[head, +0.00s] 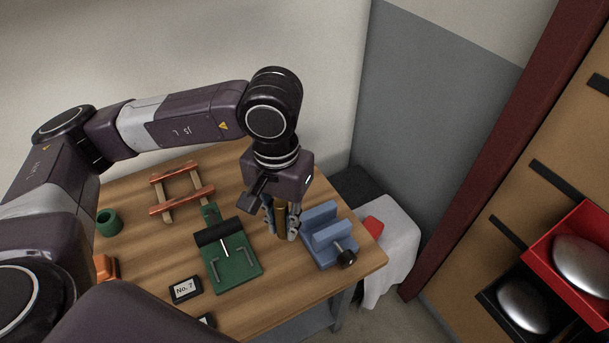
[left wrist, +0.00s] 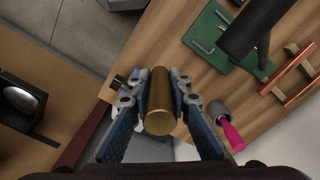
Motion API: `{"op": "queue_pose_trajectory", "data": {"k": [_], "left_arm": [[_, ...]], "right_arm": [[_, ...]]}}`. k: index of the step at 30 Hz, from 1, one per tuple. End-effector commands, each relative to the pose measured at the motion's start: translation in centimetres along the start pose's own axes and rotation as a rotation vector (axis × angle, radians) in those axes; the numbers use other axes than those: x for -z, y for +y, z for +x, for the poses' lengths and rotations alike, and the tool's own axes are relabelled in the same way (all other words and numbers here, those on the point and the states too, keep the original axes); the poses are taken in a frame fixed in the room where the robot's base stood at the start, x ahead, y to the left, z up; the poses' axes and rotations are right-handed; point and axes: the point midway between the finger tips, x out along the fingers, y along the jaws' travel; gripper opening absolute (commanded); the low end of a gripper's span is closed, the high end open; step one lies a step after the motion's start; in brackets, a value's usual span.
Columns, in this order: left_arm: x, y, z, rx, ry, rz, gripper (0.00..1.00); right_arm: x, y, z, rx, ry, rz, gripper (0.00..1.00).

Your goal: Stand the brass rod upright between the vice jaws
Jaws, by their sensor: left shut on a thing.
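My left gripper (head: 282,226) points down over the table and is shut on the brass rod (head: 280,213). The rod looks roughly upright between the fingers, which partly hide it. In the left wrist view the rod (left wrist: 160,102) sits between the two fingertips, its round end facing the camera. The blue vice (head: 325,238) stands just right of the gripper in the head view, near the table's right edge, with a gap between its jaws and a dark knob in front. The rod is beside the vice, not between the jaws. I cannot tell the rod's height above the table. My right gripper is not in view.
Left of the gripper lies a green fixture (head: 232,262) on the wooden table (head: 150,245). A copper-coloured frame (head: 181,190), a green cup (head: 109,223) and a "No. 7" sign (head: 185,288) stand further left. A pink-handled item (left wrist: 232,135) shows in the left wrist view.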

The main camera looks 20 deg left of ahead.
Motion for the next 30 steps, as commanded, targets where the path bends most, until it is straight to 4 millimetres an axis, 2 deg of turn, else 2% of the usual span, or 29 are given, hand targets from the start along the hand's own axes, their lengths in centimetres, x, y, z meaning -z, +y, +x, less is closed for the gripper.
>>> {"op": "queue_pose_trajectory", "data": {"k": [4, 8, 12, 15, 21, 30], "left_arm": [[2.5, 1.2, -1.2, -0.004, -0.003, -0.009, 0.0], [6.1, 2.5, -1.7, -0.004, -0.007, -0.026, 0.0], [9.8, 3.5, -1.1, -0.003, -0.008, -0.044, 0.0], [11.6, 3.8, 0.0, -0.002, -0.008, -0.055, 0.0], [13.2, 4.0, 2.4, -0.001, -0.005, -0.064, 0.0], [13.6, 3.9, 3.9, -0.001, 0.002, -0.062, 0.0]], "right_arm": [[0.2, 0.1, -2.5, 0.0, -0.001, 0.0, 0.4], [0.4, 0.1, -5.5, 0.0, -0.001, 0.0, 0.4], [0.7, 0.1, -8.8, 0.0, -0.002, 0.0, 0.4], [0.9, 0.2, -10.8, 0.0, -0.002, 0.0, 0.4], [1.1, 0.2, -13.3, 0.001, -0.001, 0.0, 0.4], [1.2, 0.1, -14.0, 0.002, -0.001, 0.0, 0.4]]}}
